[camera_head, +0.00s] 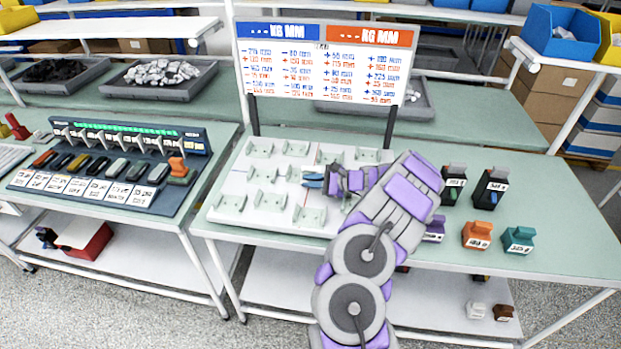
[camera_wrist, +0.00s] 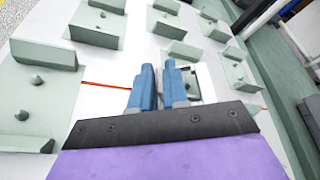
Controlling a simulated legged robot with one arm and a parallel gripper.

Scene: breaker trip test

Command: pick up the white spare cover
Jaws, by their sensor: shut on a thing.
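My gripper (camera_head: 313,180) is over the white board with pale grey-green holders, its blue fingertips low among them. In the wrist view its two blue fingers (camera_wrist: 164,88) are close together, with a narrow gap between them. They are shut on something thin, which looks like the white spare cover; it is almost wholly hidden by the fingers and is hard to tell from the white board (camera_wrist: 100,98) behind. I cannot tell whether it is clear of the board.
Black breakers (camera_head: 492,187), an orange block (camera_head: 477,235) and a teal block (camera_head: 518,239) stand right of my arm. A sign (camera_head: 322,65) stands behind the board. The table's right end is clear.

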